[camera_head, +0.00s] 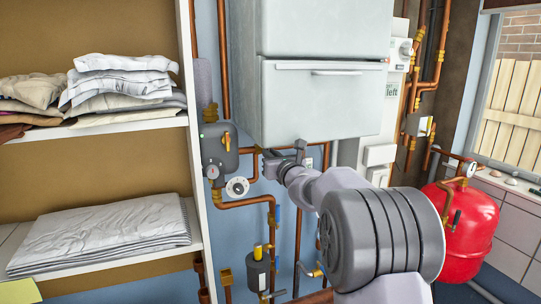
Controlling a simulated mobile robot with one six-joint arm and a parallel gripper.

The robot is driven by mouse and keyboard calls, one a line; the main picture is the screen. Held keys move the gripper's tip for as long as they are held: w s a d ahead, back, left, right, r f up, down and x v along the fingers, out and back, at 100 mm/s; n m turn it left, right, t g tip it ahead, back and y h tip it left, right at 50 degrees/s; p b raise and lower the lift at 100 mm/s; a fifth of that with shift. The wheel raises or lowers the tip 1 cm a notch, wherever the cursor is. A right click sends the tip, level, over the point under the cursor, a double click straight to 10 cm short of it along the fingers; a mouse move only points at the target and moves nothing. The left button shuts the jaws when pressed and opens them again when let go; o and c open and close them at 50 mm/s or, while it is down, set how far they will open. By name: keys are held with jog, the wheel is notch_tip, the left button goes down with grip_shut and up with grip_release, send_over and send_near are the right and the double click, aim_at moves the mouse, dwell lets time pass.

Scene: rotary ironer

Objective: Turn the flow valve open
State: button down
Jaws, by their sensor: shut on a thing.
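My arm reaches in from the lower right to the copper pipework (248,203) below the white boiler (320,100). My gripper (269,162) is at a pipe just under the boiler's lower left corner. It is small in the picture and appears shut on the flow valve's handle. The fingers and wrist hide most of that valve, so its angle cannot be told. A grey valve body (218,158) with a yellow-orange lever stands to the left of my gripper, apart from it.
A white round dial (237,187) sits below the grey valve body. A shelf unit (190,120) with folded linen stands at the left. A red tank (466,228) stands at the right. A dark canister (258,275) with a yellow top hangs on lower pipes.

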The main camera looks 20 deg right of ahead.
jog(key=shift+d+f+m+p, duration=0.15)
jog(key=shift+m+p, duration=4.3)
jog(key=shift+p, duration=0.7)
jog(key=shift+d+f+m+p, duration=0.1)
jog(key=shift+d+m+p, duration=0.05)
jog(key=shift+m+p, duration=4.65)
jog(key=shift+f+n+p, duration=0.1)
jog(key=shift+n+p, duration=0.15)
jog(key=shift+p, duration=0.2)
jog(key=c, duration=1.5)
grip_release()
